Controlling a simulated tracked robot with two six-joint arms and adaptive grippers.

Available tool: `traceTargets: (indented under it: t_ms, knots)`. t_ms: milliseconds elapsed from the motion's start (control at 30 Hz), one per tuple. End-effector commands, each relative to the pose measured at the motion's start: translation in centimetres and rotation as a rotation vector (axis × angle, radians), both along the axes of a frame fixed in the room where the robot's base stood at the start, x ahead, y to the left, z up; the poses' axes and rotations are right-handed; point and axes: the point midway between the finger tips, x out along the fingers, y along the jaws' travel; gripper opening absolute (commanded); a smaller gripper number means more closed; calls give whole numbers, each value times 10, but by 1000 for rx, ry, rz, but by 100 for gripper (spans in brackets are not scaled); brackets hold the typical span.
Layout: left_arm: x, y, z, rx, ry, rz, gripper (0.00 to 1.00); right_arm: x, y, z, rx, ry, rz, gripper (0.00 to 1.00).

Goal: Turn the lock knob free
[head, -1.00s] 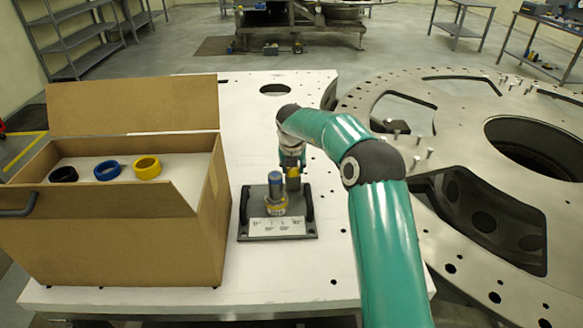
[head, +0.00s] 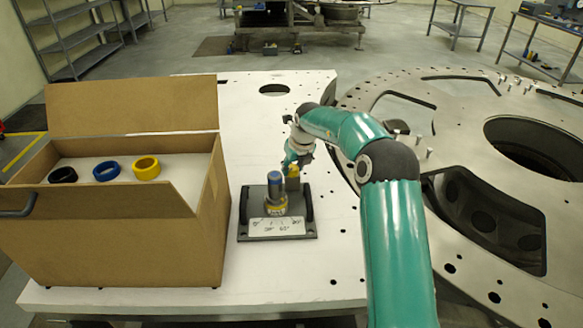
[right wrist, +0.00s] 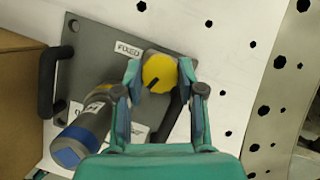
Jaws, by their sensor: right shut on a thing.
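The lock knob is a round yellow knob (right wrist: 160,72) with a dark mark on its face, on a dark grey plate fixture (right wrist: 100,62). My right gripper (right wrist: 160,78) has its two fingers on either side of the knob and is shut on it. In the head view the right gripper (head: 293,163) reaches down to the yellow knob (head: 293,178) at the back of the fixture (head: 243,213). A grey cylinder with a blue top (head: 274,184) and a yellow band stands beside the knob. My left gripper is not in view.
An open cardboard box (head: 120,240) with black, blue and yellow rings stands left of the fixture on the white table (head: 330,245). A large metal ring plate (head: 465,100) lies to the right. The table between fixture and box is narrow.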

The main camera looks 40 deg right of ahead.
Motion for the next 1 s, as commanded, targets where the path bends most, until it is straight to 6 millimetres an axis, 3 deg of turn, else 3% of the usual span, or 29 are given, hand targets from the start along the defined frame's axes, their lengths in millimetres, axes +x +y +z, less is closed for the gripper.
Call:
traceTargets:
  t_ms: [233, 267, 400, 767, 1000]
  knots:
    - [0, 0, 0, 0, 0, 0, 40, 1, -3, 4, -6, -10, -3, 4]
    - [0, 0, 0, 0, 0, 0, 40, 1, -3, 4, -6, -10, -3, 40]
    - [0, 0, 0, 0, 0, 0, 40, 1, -2, 3, -5, -8, -3, 64]
    - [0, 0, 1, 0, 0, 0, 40, -1, -1, 3, -2, -3, -3, 64]
    - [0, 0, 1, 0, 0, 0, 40, -10, 2, 28, -3, -5, -3, 64]
